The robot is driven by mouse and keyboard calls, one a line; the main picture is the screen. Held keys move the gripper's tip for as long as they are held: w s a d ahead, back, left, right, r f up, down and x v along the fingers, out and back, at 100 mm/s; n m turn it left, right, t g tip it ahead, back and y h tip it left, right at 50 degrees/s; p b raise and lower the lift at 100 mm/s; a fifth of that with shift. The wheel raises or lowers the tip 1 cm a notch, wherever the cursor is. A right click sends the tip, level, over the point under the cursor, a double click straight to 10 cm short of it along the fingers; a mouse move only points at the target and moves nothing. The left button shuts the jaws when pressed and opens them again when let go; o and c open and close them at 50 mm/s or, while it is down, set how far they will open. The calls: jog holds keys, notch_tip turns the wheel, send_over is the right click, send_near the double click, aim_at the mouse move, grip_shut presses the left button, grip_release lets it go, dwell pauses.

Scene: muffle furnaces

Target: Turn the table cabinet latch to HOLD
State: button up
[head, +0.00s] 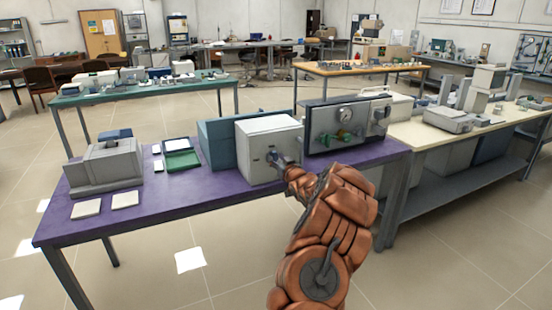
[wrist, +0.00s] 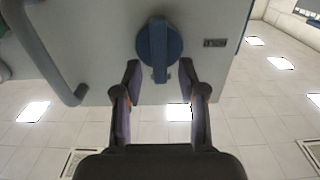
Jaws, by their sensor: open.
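The table cabinet is a white box (head: 268,140) on the purple table in the head view. Its pale front (wrist: 100,50) fills the top of the wrist view. The latch (wrist: 158,42) is a round blue knob with a raised bar across it. The bar lies along the picture's vertical in the wrist view. My gripper (wrist: 160,72) is open, with one fingertip on each side of the bar's lower end. Gaps show between the fingertips and the bar. In the head view my gripper (head: 280,162) is at the cabinet front, and my arm partly hides it.
A grey bar handle (wrist: 45,55) stands left of the latch in the wrist view. A small label (wrist: 214,43) on the right is unreadable. A gauge panel (head: 345,122) stands right of the cabinet, and a green tray (head: 182,160) lies left. Open floor lies before the purple table (head: 170,200).

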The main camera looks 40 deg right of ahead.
jog(key=shift+w+d+r, duration=0.1)
jog(key=shift+w, duration=0.2)
grip_shut()
dwell(0.4)
